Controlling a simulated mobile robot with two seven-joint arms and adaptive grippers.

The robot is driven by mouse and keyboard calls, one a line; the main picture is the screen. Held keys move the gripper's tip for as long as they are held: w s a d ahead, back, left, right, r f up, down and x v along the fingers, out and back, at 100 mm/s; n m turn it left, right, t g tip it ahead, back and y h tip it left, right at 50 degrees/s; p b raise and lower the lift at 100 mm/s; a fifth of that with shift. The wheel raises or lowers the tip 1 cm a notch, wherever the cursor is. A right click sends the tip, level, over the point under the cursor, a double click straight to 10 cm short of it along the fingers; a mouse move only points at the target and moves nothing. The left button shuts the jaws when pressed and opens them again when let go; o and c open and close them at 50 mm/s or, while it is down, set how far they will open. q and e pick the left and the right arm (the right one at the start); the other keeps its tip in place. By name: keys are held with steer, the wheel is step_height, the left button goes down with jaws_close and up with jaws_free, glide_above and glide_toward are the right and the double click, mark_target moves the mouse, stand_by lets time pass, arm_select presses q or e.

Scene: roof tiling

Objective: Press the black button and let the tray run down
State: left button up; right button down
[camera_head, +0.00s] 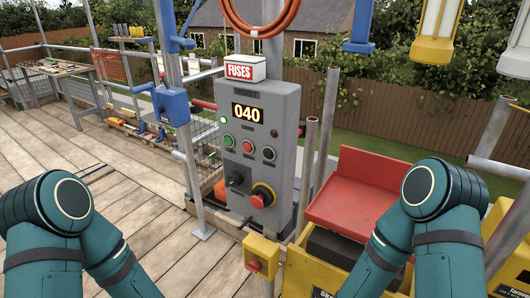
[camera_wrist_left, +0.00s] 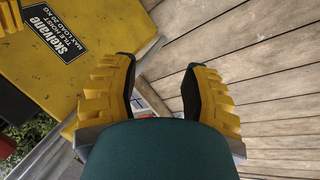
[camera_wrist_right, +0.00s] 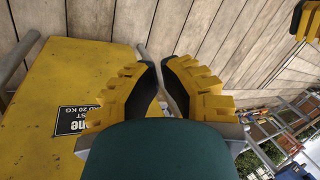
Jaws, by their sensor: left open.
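The grey control box (camera_head: 258,150) stands on a post in the middle of the head view, its display reading 040. Its button row has a green button (camera_head: 228,141), a red button (camera_head: 247,146) and a black button (camera_head: 268,153). A red tray (camera_head: 345,210) with a raised back rests on the yellow hoist to the right of the box. My left gripper (camera_wrist_left: 158,82) is open and empty in the left wrist view. My right gripper (camera_wrist_right: 161,68) shows narrowed fingers with nothing visible between them. Both grippers are outside the head view, away from the button.
A red mushroom knob (camera_head: 262,196) and a black knob (camera_head: 236,181) sit lower on the box. A yellow box with a red button (camera_head: 254,266) stands below. A blue winch (camera_head: 171,105) is at left. Metal posts flank the tray.

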arm_select(q)
steer(key=o, duration=0.9)
steer(key=shift+r, duration=0.1)
arm_select(e)
steer(key=w+a+r+t+p, duration=0.1)
steer(key=w+a+r+t, duration=0.1)
steer(key=w+r, duration=0.3)
steer(key=w+a+r+t+h+p, duration=0.1)
steer(key=w+a+r+t, duration=0.2)
steer(key=r, duration=0.4)
steer(key=w+a+r+t+p, duration=0.1)
steer(key=w+a+r+t, duration=0.1)
steer(key=w+r, duration=0.35)
arm_select(q)
steer(key=shift+o, duration=0.2)
step_height(320, 180, up, 6)
steer(key=w+p, duration=0.1)
steer(key=p, duration=0.2)
arm_select(e)
steer(key=a+r+m+t, duration=0.2)
steer(key=a+r+t, duration=0.1)
steer(key=r, duration=1)
steer(key=a+r+m+t, duration=0.2)
steer(key=a+r+t, duration=0.2)
steer(key=r, duration=0.9)
steer(key=shift+a+r+t, duration=0.2)
steer(key=shift+t, duration=0.1)
